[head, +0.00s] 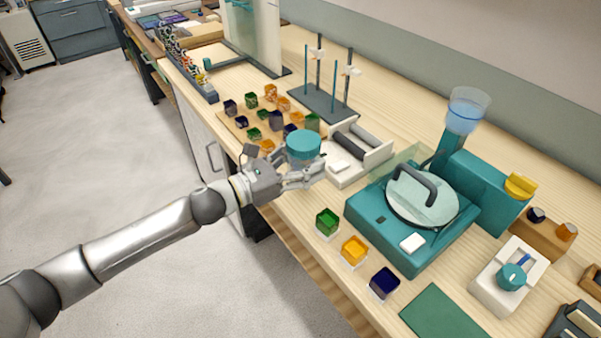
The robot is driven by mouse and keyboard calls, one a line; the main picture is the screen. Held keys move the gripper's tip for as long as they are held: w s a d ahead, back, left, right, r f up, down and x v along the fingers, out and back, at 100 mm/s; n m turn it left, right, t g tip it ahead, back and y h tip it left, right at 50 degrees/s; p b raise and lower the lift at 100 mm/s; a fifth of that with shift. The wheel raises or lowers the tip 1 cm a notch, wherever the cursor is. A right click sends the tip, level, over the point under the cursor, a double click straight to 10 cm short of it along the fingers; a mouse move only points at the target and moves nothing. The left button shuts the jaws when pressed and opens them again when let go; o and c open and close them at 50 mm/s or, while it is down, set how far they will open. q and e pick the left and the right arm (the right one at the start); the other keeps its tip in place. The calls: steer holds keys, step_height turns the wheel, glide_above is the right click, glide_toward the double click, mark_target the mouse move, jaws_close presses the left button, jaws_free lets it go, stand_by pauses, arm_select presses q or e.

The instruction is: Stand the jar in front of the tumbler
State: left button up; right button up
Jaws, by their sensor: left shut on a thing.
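My left gripper (304,177) reaches in from the left and is shut on the jar, whose round teal lid (303,144) shows above the fingers. Most of the jar's body is hidden by the fingers. The jar looks upright, near the bench's front edge. The teal machine (378,222) with a round pale lid and dark handle, right of the gripper, seems to be the tumbler. It stands apart from the jar. My right gripper is not in view.
Green (327,222), orange (354,250) and dark blue (384,284) glass blocks line the bench in front of the teal machine. A white cradle (350,170) stands right of the gripper. Several coloured blocks and a rod stand (322,103) are behind. A green mat (440,315) lies at lower right.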

arm_select(q)
steer(key=shift+w+a+f, duration=0.15)
steer(key=shift+w+f, duration=0.4)
steer(key=shift+f, duration=0.1)
steer(key=shift+w+a+f, duration=0.15)
steer(key=shift+w+f, duration=0.4)
steer(key=shift+f, duration=0.05)
step_height(320, 180, down, 3)
steer(key=shift+w+f, duration=0.15)
steer(key=o, duration=1.3)
steer(key=shift+c, duration=0.2)
steer(key=b+v, duration=0.2)
steer(key=v, duration=1)
steer(key=shift+a+f, duration=0.1)
steer(key=shift+f, duration=0.05)
